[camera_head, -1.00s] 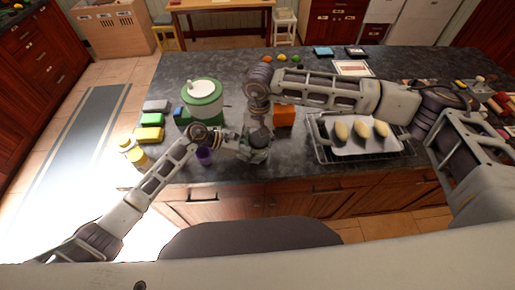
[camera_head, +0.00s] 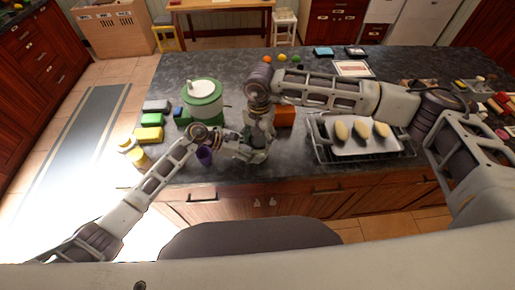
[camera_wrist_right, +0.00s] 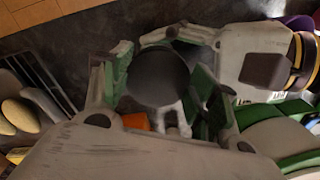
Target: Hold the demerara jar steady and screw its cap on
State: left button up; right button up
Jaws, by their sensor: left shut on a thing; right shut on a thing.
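The dark round cap (camera_wrist_right: 158,77) shows in the right wrist view between the green-padded fingers of my right gripper (camera_wrist_right: 160,88), which is shut on it from above. In the head view my right gripper (camera_head: 261,138) points down directly over my left gripper (camera_head: 252,154). My left gripper comes in from the left, low over the counter's front part, and is shut on the demerara jar. The jar body is mostly hidden by the cap and the two grippers. I cannot tell how far the cap sits on the thread.
A green-and-white round container (camera_head: 203,100) is behind left. A purple cup (camera_head: 204,156) is by my left wrist.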

jog(key=shift+s+d+f+m, duration=0.15)
jog(key=shift+m, duration=0.85)
jog(key=shift+s+d+f+m, duration=0.1)
jog(key=shift+f+m, duration=0.05)
jog(key=shift+m, duration=0.85)
jog(key=o, duration=1)
jog(key=shift+a+r, duration=0.1)
jog(key=shift+w+r, duration=0.1)
jog(key=shift+w, duration=0.05)
jog(key=shift+w, duration=0.1)
jog(key=shift+n, duration=2.3)
